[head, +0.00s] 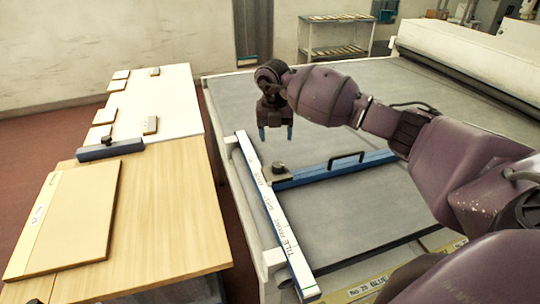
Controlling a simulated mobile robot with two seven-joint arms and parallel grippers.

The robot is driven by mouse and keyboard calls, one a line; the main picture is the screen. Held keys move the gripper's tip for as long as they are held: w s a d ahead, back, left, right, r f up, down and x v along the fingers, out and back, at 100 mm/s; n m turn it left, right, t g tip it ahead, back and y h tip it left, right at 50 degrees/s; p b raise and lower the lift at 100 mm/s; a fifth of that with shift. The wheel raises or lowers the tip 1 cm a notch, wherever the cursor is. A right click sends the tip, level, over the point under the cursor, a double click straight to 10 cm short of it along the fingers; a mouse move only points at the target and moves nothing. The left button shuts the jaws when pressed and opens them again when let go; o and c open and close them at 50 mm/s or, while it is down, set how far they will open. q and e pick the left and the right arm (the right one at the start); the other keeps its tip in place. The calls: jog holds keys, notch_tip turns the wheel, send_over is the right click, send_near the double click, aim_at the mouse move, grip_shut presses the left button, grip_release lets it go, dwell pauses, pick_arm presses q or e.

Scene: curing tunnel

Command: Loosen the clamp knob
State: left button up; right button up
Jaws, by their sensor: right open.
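The dark clamp knob (279,168) stands at the left end of a blue bar (336,170), close to a long white-and-blue rail (270,208) along the grey table's left edge. The blue bar carries a black handle (346,159). My right gripper (275,133), with blue fingertips pointing down, is open and empty. In the picture it is just above the knob and apart from it. My left gripper is not in view.
The grey table (370,215) is mostly clear around the bar. A wooden side table (170,205) at left holds a board (75,215) and several small pieces. A large white roller housing (470,55) stands at the back right.

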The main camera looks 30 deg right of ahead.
aim_at(278, 164)
jog(key=f, duration=0.3)
jog(key=shift+s+f, duration=0.1)
jog(key=shift+s, duration=0.25)
jog(key=f+p, duration=0.1)
jog(key=f, duration=0.5)
jog(key=shift+d+f, duration=0.1)
jog(key=shift+d, duration=0.1)
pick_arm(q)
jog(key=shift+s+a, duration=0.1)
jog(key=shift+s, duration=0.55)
pick_arm(e)
jog(key=shift+f, duration=0.65)
jog(key=c, duration=0.9)
